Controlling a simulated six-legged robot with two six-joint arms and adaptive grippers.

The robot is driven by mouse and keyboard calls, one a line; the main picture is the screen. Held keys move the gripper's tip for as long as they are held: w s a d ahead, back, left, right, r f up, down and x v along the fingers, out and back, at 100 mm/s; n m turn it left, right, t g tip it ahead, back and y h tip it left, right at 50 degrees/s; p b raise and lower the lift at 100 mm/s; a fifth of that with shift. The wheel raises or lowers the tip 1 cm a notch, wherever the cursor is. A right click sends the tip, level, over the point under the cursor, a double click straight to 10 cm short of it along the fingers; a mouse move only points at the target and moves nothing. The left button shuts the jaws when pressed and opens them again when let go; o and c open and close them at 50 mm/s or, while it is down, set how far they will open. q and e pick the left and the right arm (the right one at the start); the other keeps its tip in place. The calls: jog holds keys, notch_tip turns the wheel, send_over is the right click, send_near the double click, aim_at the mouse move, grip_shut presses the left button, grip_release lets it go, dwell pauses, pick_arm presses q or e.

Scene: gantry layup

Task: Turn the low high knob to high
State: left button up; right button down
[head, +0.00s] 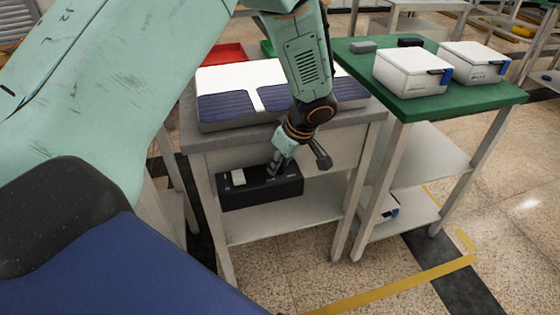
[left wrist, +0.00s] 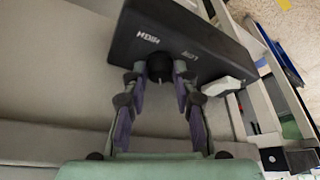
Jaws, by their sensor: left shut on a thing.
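A black control box (head: 262,194) sits under the top of the grey metal bench. In the left wrist view the box (left wrist: 190,32) shows the labels HIGH and LOW, with a round black knob (left wrist: 160,65) at its edge between them. My left gripper (head: 273,169) reaches down to the box's upper face. In the left wrist view its two fingers (left wrist: 161,74) stand on either side of the knob, shut on it. The knob's pointer is not readable, so I cannot tell its setting. My right gripper is out of view.
A white rocker-like part (head: 238,177) sits on the box, left of the gripper. The bench top (head: 197,140) overhangs just above, close to my left wrist, and carries a white and dark blue padded panel (head: 225,105). A green-topped table (head: 430,105) with white cases stands right.

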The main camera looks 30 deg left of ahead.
pick_arm(q)
grip_shut()
